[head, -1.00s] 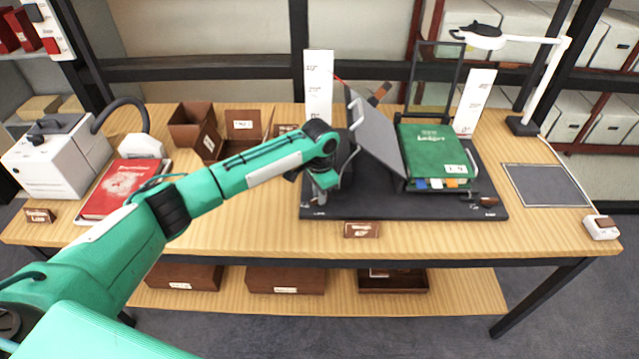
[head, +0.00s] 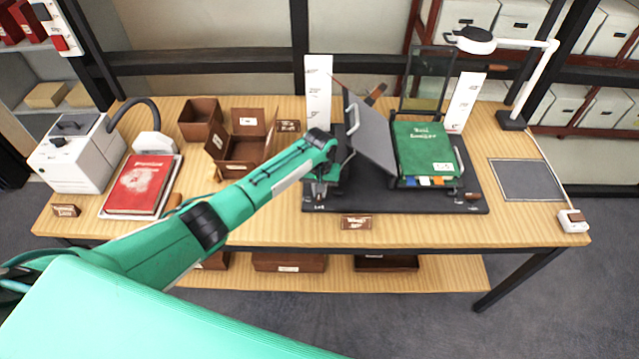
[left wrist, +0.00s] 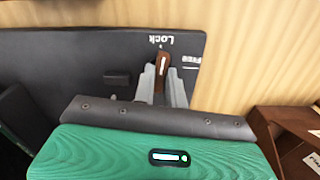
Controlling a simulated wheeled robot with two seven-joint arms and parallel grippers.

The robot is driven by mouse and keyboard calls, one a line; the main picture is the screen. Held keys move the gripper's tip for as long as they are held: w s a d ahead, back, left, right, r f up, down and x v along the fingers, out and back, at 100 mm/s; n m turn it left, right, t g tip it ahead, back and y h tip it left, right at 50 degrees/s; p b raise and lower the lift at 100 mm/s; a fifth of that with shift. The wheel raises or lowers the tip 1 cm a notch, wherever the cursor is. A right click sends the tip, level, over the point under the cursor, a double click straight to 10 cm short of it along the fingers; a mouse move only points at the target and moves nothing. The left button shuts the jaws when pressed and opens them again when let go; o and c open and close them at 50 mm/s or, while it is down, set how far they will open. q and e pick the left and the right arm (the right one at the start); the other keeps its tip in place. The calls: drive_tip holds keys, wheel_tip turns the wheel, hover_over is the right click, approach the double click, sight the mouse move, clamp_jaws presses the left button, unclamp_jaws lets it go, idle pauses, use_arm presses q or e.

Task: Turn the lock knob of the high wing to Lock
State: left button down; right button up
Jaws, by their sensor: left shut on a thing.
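The book cradle's dark base (head: 400,207) stands on the table. Its grey high wing (head: 378,142) is steeply tilted on the left; a green ledger (head: 424,150) lies on the other wing. My left gripper (head: 319,192) is at the base's front left corner. In the left wrist view, its two grey fingers (left wrist: 161,88) are shut on the brown lock knob (left wrist: 162,66), one on each side. The knob's visible end points towards the Lock mark (left wrist: 162,40); the Free mark (left wrist: 188,60) is to the right. The knob's lower part is hidden. My right gripper is not in view.
A second brown knob (head: 472,196) is at the base's front right. A small brown sign (head: 356,222) stands before the base. Brown boxes (head: 240,150), a red book (head: 140,186) and a white machine (head: 78,155) are to the left. A dark mat (head: 526,180) lies to the right.

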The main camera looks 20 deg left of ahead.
use_arm(q)
drive_tip(key=shift+w+r+n+p, duration=0.1)
drive_tip(key=shift+r+n+p, duration=0.05)
drive_tip(key=shift+n+p, duration=0.55)
drive_tip(key=c, duration=1.4)
unclamp_jaws()
drive_tip(key=shift+c, duration=0.2)
wheel_tip(320, 180, up, 14)
drive_tip(key=b, duration=0.3)
drive_tip(key=shift+f, duration=0.25)
